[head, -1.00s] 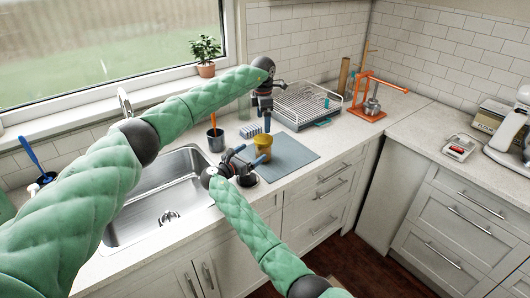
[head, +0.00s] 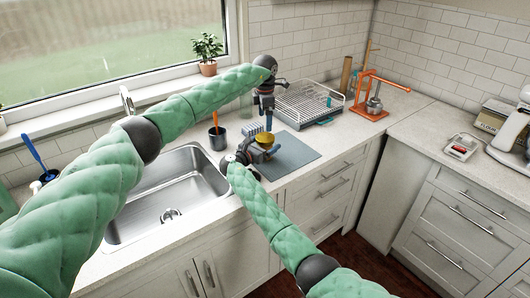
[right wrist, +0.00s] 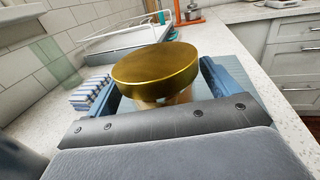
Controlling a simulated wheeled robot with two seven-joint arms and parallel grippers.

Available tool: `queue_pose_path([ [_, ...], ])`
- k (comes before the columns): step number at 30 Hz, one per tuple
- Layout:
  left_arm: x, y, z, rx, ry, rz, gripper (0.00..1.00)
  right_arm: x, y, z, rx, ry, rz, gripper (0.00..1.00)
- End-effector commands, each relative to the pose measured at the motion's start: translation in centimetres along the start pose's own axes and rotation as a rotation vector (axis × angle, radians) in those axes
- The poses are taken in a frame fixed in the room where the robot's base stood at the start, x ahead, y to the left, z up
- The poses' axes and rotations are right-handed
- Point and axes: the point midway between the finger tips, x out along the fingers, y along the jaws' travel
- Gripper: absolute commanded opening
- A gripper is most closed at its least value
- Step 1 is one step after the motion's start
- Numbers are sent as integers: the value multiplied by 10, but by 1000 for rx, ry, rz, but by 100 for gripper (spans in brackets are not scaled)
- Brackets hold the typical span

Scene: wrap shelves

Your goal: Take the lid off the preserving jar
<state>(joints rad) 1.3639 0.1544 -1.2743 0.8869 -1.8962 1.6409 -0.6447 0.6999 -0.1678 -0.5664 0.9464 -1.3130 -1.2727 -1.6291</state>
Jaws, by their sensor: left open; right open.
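The preserving jar has a round gold lid (head: 265,138) and stands on a grey-blue mat (head: 296,152) on the counter. In the right wrist view the lid (right wrist: 157,68) is large and close, on top of the pale jar body (right wrist: 168,98), most of which is hidden. My right gripper (head: 264,150) is open and low at the jar; its blue fingers (right wrist: 168,92) lie to either side of the body, below the lid. My left gripper (head: 268,124) is open and points down just above the lid; I cannot tell whether it touches.
The sink (head: 165,197) is left of the jar. A dark utensil cup (head: 217,138) and a striped cloth-like block (right wrist: 92,92) stand behind. A wire dish rack (head: 312,102) and an orange press (head: 370,98) stand farther right. The mat's right part is bare.

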Motion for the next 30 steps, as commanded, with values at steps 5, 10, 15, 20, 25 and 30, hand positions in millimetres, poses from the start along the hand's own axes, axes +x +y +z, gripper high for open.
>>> queue_pose_path([
  [5,0,0,0,0,0,0,100,0,0,0,0,0,0,66],
  [10,0,0,0,0,0,0,100,0,0,0,0,0,0,33],
  [15,0,0,0,8,0,0,100,0,0,0,0,0,0,0],
  [20,0,0,0,96,0,0,100,0,0,0,0,0,0,0],
  [25,0,0,0,305,-1,0,100,0,0,0,0,0,0,0],
  [30,0,0,0,548,-1,0,100,-1,0,0,0,0,0,0],
])
